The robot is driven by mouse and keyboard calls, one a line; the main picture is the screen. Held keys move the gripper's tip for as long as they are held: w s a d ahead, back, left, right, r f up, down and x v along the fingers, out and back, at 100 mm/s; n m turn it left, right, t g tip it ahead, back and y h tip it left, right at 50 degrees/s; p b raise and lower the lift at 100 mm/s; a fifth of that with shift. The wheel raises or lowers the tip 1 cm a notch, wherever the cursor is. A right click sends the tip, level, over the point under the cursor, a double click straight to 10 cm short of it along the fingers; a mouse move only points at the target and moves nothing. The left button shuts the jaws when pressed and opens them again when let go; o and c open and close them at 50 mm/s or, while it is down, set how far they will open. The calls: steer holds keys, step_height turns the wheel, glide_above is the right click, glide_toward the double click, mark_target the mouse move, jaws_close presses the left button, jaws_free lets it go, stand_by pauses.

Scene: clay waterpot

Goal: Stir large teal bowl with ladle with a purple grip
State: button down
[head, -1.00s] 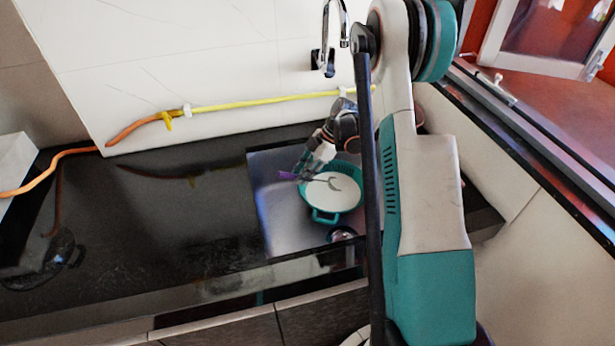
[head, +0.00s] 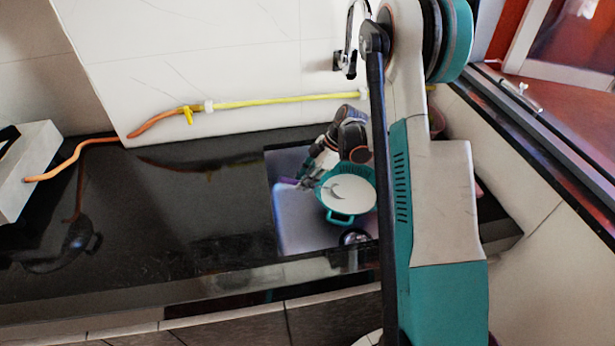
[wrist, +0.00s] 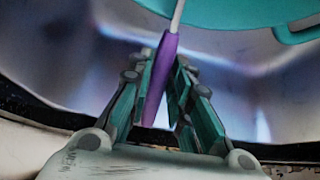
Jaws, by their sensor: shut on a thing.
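The large teal bowl (head: 325,201) stands in the sink at the right of the counter in the head view, with a white surface inside it. Its underside (wrist: 230,14) and one side handle show at the top of the wrist view. My gripper (wrist: 162,68) is shut on the purple grip (wrist: 161,78) of the ladle, whose thin pale shaft runs up toward the bowl. In the head view my gripper (head: 304,177) is at the bowl's left edge. A grey curved shape, likely the ladle's head, shows over the white surface; its depth is unclear.
The sink (head: 297,230) has bare floor left of the bowl. The dark counter (head: 190,210) is mostly clear. A faucet (head: 352,45) hangs behind, a yellow-orange hose (head: 285,101) runs along the wall, and a dark pan-like object (head: 65,250) lies far left.

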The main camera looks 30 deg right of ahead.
steer(key=shift+s+a, duration=0.35)
steer(key=shift+s, duration=0.1)
steer(key=shift+s+d, duration=0.1)
steer(key=shift+d, duration=0.1)
steer(key=shift+s+d+r+g+h+p, duration=0.1)
steer(key=shift+r+g+h+p, duration=0.25)
steer(key=shift+r+h+p, duration=0.7)
steer(key=shift+d+r+g+h+p, duration=0.1)
steer(key=shift+r+g+h+p, duration=0.25)
steer(key=shift+r+h, duration=1.3)
steer(key=shift+f+h, duration=0.45)
steer(key=shift+h, duration=0.05)
